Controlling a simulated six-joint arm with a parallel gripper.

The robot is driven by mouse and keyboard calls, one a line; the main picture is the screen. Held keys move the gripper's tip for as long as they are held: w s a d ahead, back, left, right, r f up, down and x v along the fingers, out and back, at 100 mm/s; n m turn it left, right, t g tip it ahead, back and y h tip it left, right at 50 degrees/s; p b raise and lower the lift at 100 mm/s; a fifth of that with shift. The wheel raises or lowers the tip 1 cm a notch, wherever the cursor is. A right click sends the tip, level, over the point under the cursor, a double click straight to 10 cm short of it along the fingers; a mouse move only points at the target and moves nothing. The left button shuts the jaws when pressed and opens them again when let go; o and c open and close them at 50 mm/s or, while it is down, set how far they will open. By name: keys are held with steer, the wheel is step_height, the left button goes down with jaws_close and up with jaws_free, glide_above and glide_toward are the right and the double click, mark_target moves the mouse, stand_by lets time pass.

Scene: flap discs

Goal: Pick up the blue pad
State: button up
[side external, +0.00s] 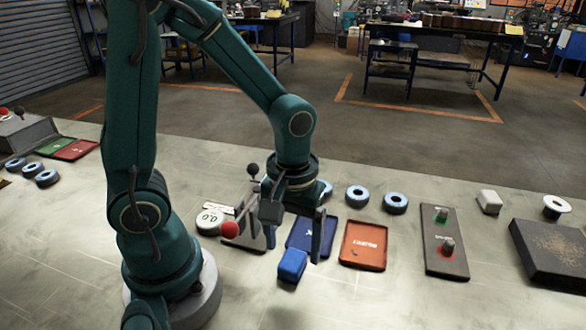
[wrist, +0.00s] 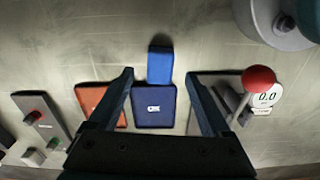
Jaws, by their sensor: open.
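A small blue block (side external: 292,264), the likely blue pad, lies on the table in front of a flat blue tray (side external: 299,234). In the wrist view the block (wrist: 160,65) shows between and just beyond my fingertips, with the blue tray (wrist: 153,105) closer to the palm. My gripper (side external: 295,242) is open and empty, pointing down above the blue tray and beside the block. One finger partly hides the tray in the side view. The exact height of the fingertips above the table is hard to tell.
A red tray (side external: 363,245) lies right of the blue one. A lever with a red knob (side external: 230,230) and a round 0.0 gauge (side external: 210,220) stand left. A button panel (side external: 444,242) is further right. Discs (side external: 357,196) lie behind. The table front is clear.

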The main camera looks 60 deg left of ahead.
steer(key=shift+f, duration=1.35)
jaws_close()
steer(key=shift+r, duration=0.15)
steer(key=shift+r, duration=0.5)
step_height(320, 180, up, 3)
steer(key=shift+a+r, duration=0.1)
steer(key=shift+a, duration=0.05)
steer(key=s+a+r, duration=0.1)
steer(key=a+r, duration=0.1)
steer(key=a, duration=0.1)
steer(key=s+a+r, duration=0.1)
steer(key=a+r, duration=0.1)
steer(key=a, duration=0.2)
steer(key=s+a+r, duration=0.1)
steer(key=a+r, duration=0.1)
steer(key=a, duration=0.1)
steer(key=shift+s+a+r, duration=0.25)
steer(key=shift+s+a, duration=0.1)
